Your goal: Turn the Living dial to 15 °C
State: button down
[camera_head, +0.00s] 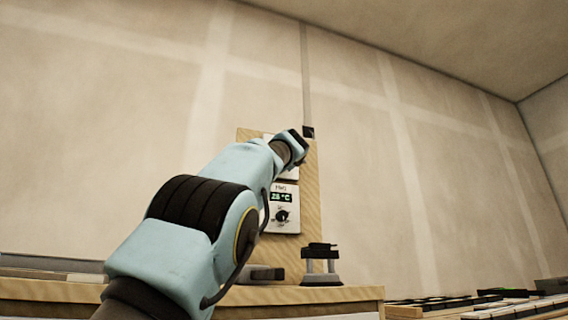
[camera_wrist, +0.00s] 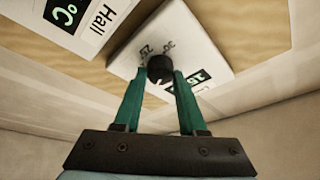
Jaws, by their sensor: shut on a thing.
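In the wrist view, my gripper (camera_wrist: 160,75) is shut on a black dial knob (camera_wrist: 159,64) on a white thermostat panel (camera_wrist: 190,35), one finger on each side. Scale marks 25 and 30 show beside the knob. The panel's display (camera_wrist: 187,82) is partly covered by a finger; its digits look like 16. The panel's name is too small and covered to read. In the head view, my wrist and gripper (camera_head: 298,146) are at the upper panel (camera_head: 290,172), which they mostly hide.
A second panel with a °C display, marked Hall (camera_wrist: 103,18), is beside it in the wrist view. In the head view, a lower panel (camera_head: 291,228) reads about 28 °C, on a wooden board (camera_head: 311,215). A black-topped fixture (camera_head: 320,265) stands on the bench below.

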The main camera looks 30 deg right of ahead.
jog(key=shift+c, duration=2.3)
grip_release()
jog(key=b+v, duration=0.7)
jog(key=v, duration=0.3)
jog(key=shift+s+b, duration=0.3)
jog(key=shift+b, duration=0.05)
jog(key=shift+a+f, duration=0.1)
